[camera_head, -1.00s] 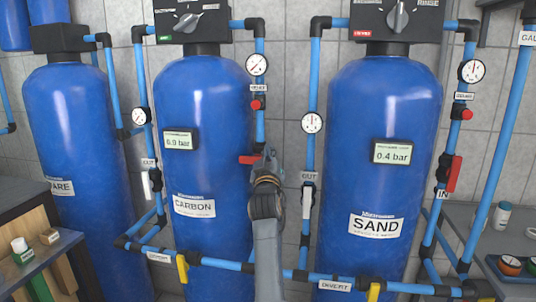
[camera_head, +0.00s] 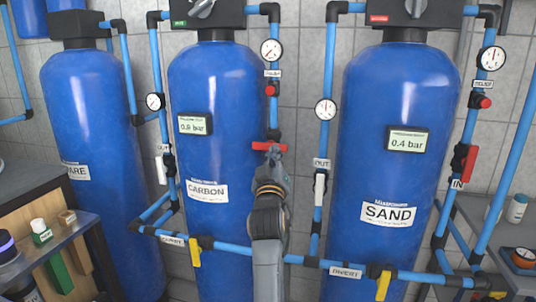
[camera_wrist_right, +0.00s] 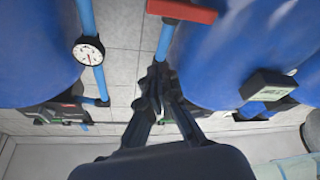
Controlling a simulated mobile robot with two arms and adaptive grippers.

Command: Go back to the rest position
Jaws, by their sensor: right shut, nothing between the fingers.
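My right gripper (camera_head: 273,158) is shut and empty, in front of the carbon tank's right side. Its fingertips are just below a red valve handle (camera_head: 268,146) on the pipe there. In the right wrist view the closed fingers (camera_wrist_right: 158,80) point at the pipe and wall, and the red handle (camera_wrist_right: 182,11) is beyond them at the top, apart. My left gripper is not in view.
The blue carbon tank (camera_head: 213,120) and sand tank (camera_head: 385,120) stand on either side of my arm. Blue pipes with gauges (camera_head: 271,50) run between them. A low pipe with yellow handles (camera_head: 194,252) crosses in front. A shelf (camera_head: 70,240) with small bottles is at left.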

